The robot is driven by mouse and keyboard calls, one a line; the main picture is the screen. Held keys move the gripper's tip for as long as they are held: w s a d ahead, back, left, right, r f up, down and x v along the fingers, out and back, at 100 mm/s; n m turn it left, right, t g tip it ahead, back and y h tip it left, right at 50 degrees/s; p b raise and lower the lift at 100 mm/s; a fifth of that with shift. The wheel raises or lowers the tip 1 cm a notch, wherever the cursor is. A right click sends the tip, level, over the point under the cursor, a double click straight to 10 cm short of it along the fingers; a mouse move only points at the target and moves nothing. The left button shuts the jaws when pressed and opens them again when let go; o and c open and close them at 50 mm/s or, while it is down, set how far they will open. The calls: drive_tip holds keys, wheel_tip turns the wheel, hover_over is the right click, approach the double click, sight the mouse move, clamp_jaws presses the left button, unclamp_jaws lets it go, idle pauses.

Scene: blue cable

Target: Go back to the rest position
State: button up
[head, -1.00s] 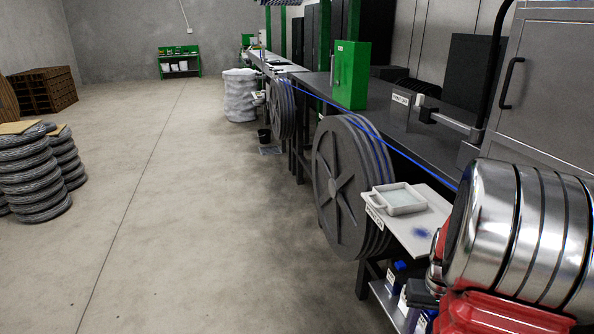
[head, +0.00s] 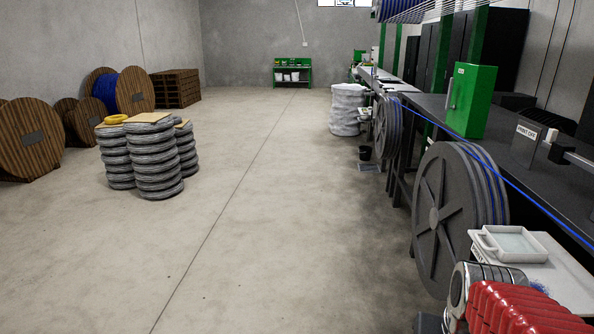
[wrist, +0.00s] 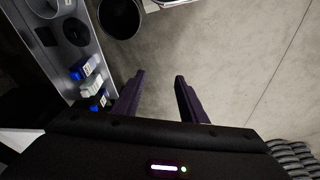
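My gripper (wrist: 156,92) shows in the wrist view with its two dark fingers apart and nothing between them. Bare concrete floor lies below and beyond the fingers. In the head view the fingers are not visible; only part of my arm shows at the lower right. The blue cable (head: 527,192) runs taut along the front of the workbench (head: 500,163), past the large grey reel (head: 431,222), at the right.
A white shelf (head: 562,276) with a white tray (head: 512,244) stands close to my arm at the right. Grey coil stacks (head: 154,160) and wooden reels (head: 28,140) stand at the left. The floor (head: 275,200) between is clear.

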drive_tip(key=a+r+n+t, duration=0.1)
drive_tip(key=a+r+n, duration=0.1)
drive_tip(key=a, duration=0.4)
drive_tip(key=s+a+r+n+t, duration=0.1)
drive_tip(key=a+r+n+t, duration=0.1)
drive_tip(key=a+r, duration=0.2)
drive_tip(key=shift+s+a+r+y, duration=0.3)
drive_tip(key=shift+a+r+y, duration=0.1)
drive_tip(key=shift+a, duration=0.55)
drive_tip(key=shift+s, duration=0.1)
